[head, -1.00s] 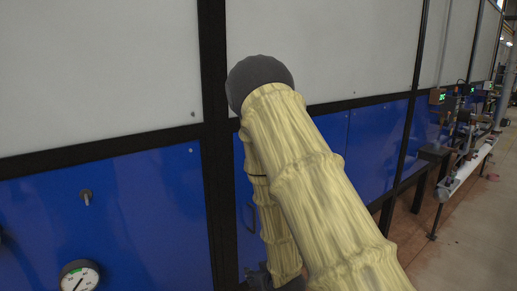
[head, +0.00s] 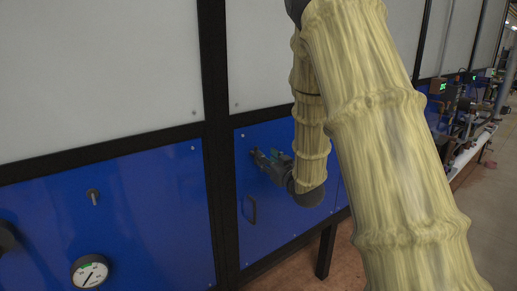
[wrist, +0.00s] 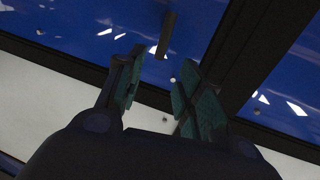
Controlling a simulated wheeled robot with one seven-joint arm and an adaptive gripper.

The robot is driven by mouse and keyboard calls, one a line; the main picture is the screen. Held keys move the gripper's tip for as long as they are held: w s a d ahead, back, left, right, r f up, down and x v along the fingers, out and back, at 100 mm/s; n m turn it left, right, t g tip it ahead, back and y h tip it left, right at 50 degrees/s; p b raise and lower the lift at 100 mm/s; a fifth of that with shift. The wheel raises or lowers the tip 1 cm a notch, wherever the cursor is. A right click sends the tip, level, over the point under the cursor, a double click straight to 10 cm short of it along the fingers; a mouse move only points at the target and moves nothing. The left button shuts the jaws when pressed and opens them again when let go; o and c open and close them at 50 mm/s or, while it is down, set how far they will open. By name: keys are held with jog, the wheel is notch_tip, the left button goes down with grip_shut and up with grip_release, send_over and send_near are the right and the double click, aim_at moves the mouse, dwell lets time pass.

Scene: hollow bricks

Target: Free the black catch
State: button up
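A black, handle-shaped piece, which I take to be the black catch (head: 251,209), sits upright on the blue panel just right of the black post. In the wrist view the catch (wrist: 166,35) shows at the top, beyond and between the fingertips. My gripper (head: 258,157) is in front of the same blue panel, above the catch and slightly to its right, apart from it. In the wrist view my gripper (wrist: 157,72) has its two green-padded fingers spread, with nothing between them. How the catch is fastened cannot be made out.
A black post (head: 214,150) and a black rail (head: 100,152) frame the blue and white panels. A metal peg (head: 93,197), a round gauge (head: 90,272) and a dark knob (head: 6,237) are at the left. Pipes and equipment (head: 470,125) stand far right.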

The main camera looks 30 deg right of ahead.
aim_at(257, 149)
jog(key=w+p, duration=0.1)
jog(key=w, duration=0.1)
jog(key=w+p, duration=0.1)
jog(key=w, duration=0.2)
jog(key=w+d+p, duration=0.1)
jog(key=w, duration=0.2)
jog(key=shift+c, duration=0.4)
grip_shut()
jog(key=shift+s, duration=0.1)
